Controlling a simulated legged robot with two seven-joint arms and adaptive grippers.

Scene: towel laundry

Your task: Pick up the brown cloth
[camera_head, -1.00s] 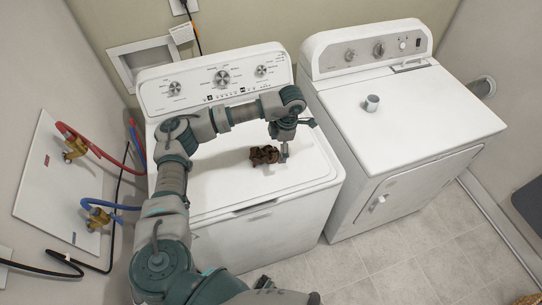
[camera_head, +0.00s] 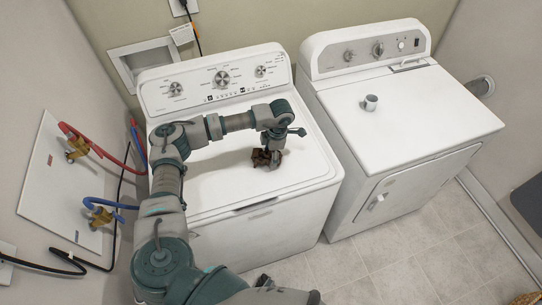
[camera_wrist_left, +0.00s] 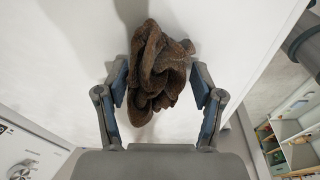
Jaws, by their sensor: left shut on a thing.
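The brown cloth (camera_head: 261,159) is a small crumpled bundle on the white lid of the left machine, the washer (camera_head: 215,185). My left gripper (camera_head: 272,158) points down at the cloth and covers part of it in the head view. In the left wrist view the cloth (camera_wrist_left: 158,68) lies between the two fingers of the left gripper (camera_wrist_left: 160,95), which is shut on it. I cannot tell whether the cloth is clear of the lid. My right gripper is not in view.
A white dryer (camera_head: 430,120) stands to the right, with a small grey cylinder (camera_head: 370,102) on top. Red and blue hoses with brass valves (camera_head: 77,149) are on the left wall. The washer lid around the cloth is clear.

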